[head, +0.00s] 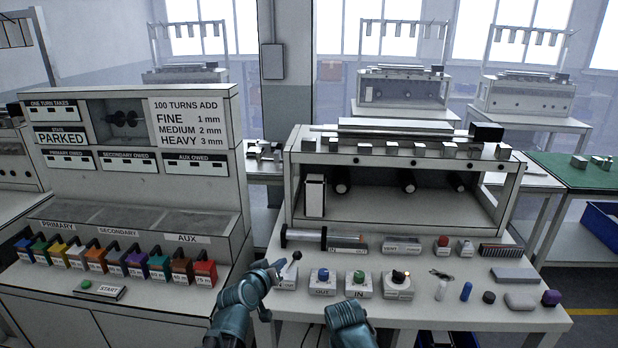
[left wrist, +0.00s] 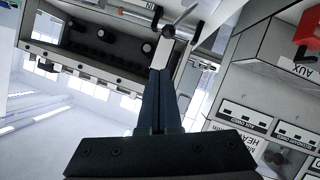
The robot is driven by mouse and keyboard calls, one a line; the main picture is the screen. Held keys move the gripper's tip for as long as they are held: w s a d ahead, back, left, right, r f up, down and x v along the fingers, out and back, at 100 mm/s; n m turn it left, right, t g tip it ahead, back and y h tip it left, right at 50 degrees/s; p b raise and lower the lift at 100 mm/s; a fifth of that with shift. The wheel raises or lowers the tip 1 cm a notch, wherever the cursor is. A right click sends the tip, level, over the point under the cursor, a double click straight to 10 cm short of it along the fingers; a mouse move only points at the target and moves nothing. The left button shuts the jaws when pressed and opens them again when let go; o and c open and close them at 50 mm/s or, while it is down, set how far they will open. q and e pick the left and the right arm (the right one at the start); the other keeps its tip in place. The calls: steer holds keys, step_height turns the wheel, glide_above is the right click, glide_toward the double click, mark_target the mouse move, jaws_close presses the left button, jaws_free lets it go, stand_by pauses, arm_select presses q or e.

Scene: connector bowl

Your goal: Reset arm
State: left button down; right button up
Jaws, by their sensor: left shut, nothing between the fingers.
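A small white box with a lever and dark ball knob (head: 296,255) stands at the left front of the bench top. In the left wrist view a dark round knob on a rod (left wrist: 168,31) shows just beyond my fingertips. My left gripper (head: 277,267) is close beside this lever box, its fingers shut and empty. Its dark fingers (left wrist: 160,72) lie together in the left wrist view, over the pale box; I cannot tell whether they touch. My right arm (head: 350,325) shows at the bottom edge, but its fingers are not visible.
Right of the lever stand a blue OUT button (head: 323,274), a green IN button (head: 359,276) and another knob box (head: 398,286). Small parts lie further right. At left is a cabinet with coloured bins (head: 110,262) and a START button (head: 86,285). An open shelf (head: 400,208) rises behind.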

arm_select(q)
steer(key=s+d+f+m+g+h, duration=0.1)
steer(key=s+d+f+m+g, duration=0.2)
steer(key=s+d+f+g, duration=0.25)
steer(key=s+d+f+m+g+y, duration=0.1)
steer(key=s+f+m+g+y, duration=0.2)
steer(key=s, duration=1.5)
step_height(320, 180, down, 5)
steer(key=g+y, duration=0.2)
steer(key=g, duration=0.3)
steer(key=shift+y, duration=0.3)
steer(key=shift+d, duration=0.1)
